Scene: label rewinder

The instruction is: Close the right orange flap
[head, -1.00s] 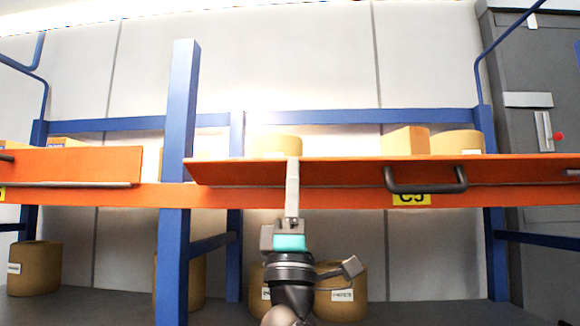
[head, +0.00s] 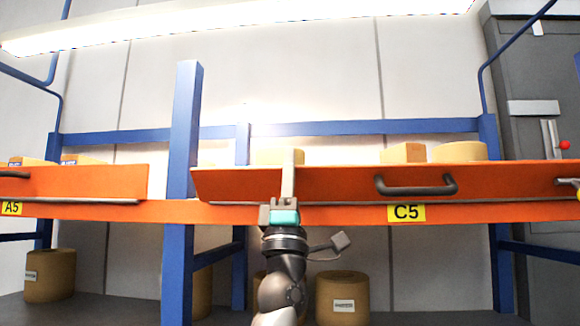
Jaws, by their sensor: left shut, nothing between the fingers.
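The right orange flap (head: 335,184) stands along the front of the shelf, above the C5 label (head: 406,212), and leans outward a little. Its dark handle (head: 416,187) is on the right part of the face. My left gripper (head: 290,157) is shut and empty, pointing up in front of the flap's left part. Its fingers overlap the flap face in the view; I cannot tell for sure whether they touch it.
A left orange flap (head: 90,182) sits above the A5 label (head: 12,208). A blue post (head: 184,130) stands between the two flaps. Brown rolls lie behind the flap, and another roll (head: 342,298) stands on the lower shelf. A grey cabinet (head: 535,90) is at the right.

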